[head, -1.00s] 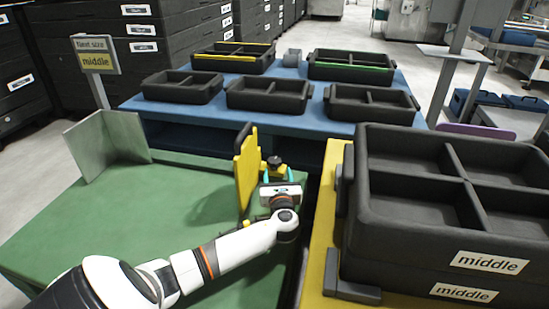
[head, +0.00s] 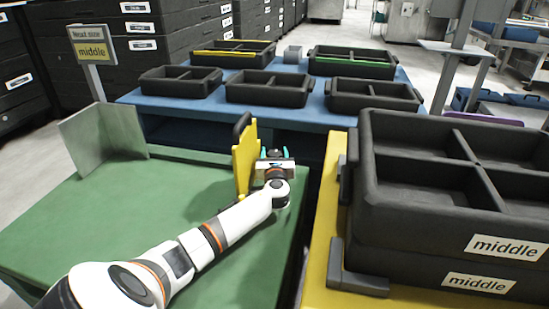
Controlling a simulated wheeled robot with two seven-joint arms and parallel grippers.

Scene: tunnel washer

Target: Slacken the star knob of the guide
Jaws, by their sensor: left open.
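The guide (head: 246,157) is a yellow upright plate with a black handle on top, standing on the green table (head: 130,215). The star knob (head: 274,153) is a small dark piece on the right side of the guide, mostly hidden behind my left gripper. My left gripper (head: 277,154) is open, with its teal fingertips on either side of the knob. Whether the fingers touch the knob cannot be told. My right gripper is not in view.
A grey angled plate (head: 105,135) stands at the table's back left. Stacked black crates labelled middle (head: 440,220) stand close on the right on a yellow surface (head: 318,250). Several black trays rest on the blue table (head: 300,120) behind. A sign (head: 90,45) reads "middle".

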